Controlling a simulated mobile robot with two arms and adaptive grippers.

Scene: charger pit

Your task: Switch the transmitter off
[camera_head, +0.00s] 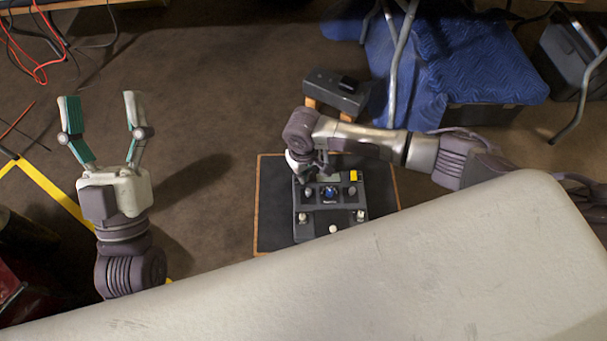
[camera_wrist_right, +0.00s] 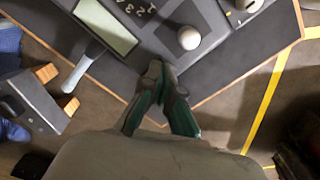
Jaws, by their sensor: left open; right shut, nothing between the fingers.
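The transmitter (camera_head: 313,222) is a dark grey box with several knobs, a blue round part in the middle and a yellow patch near its upper right. It lies on a dark board. My right gripper (camera_head: 305,178) is over its upper left edge, shut and empty. In the right wrist view the shut fingertips (camera_wrist_right: 157,70) are at the edge of the transmitter (camera_wrist_right: 160,22), close to a white ball knob (camera_wrist_right: 189,38) and a pale screen (camera_wrist_right: 106,26). Contact cannot be told. My left gripper (camera_head: 101,98) is open and empty over the floor at the left.
The dark board (camera_head: 270,205) has wooden edges. A small dark stool (camera_head: 325,88) with wooden legs stands behind it. A blue quilted cloth (camera_head: 470,75) and metal legs are at the upper right. Red cables (camera_head: 25,55) and yellow floor tape (camera_head: 45,185) are at the left.

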